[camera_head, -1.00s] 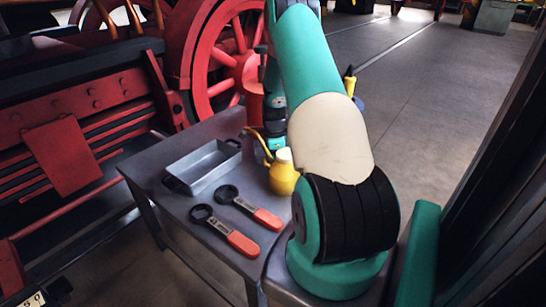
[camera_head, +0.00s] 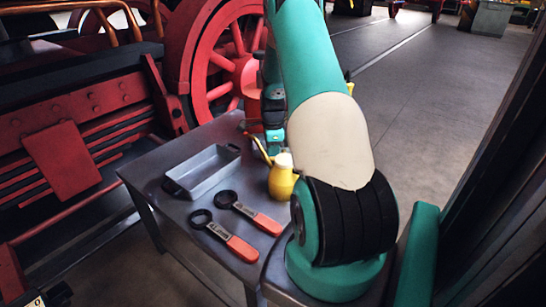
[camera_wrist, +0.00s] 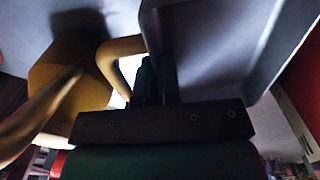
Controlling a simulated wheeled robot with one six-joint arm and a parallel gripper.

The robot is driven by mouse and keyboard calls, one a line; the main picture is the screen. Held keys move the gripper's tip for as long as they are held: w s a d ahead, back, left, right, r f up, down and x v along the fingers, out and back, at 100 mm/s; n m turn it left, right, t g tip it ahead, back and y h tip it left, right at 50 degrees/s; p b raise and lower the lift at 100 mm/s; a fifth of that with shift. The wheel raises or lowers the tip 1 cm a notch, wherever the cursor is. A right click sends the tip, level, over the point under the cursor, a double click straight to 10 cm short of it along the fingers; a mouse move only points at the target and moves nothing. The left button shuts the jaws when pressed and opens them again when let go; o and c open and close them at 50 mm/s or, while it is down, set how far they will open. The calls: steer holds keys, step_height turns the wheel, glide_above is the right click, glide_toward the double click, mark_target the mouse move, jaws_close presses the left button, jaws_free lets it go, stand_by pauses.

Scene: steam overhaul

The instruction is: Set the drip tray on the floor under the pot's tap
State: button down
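The drip tray (camera_head: 208,187), a grey rectangular pan with dark handles at its ends, lies on the grey workbench. A wall of the tray also shows at the upper right of the wrist view (camera_wrist: 222,45). My gripper is seen in the wrist view (camera_wrist: 156,68), with its dark fingers close together, apparently shut and with nothing visible between them. It is between the tray and the yellow oil can; contact with the tray cannot be told. In the head view my arm hides the fingers. I cannot make out the pot or its tap.
The yellow oil can (camera_head: 282,182) stands right of the tray, its spout toward it. Two orange-handled wrenches (camera_head: 235,240) lie in front. A red spoked wheel (camera_head: 222,65) and red machinery stand behind and left of the workbench (camera_head: 160,196). Open floor (camera_head: 430,110) lies right.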

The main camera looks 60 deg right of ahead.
step_height(320, 180, up, 24)
steer(key=p, duration=0.5)
steer(key=shift+f, duration=0.2)
steer(key=shift+r, duration=0.1)
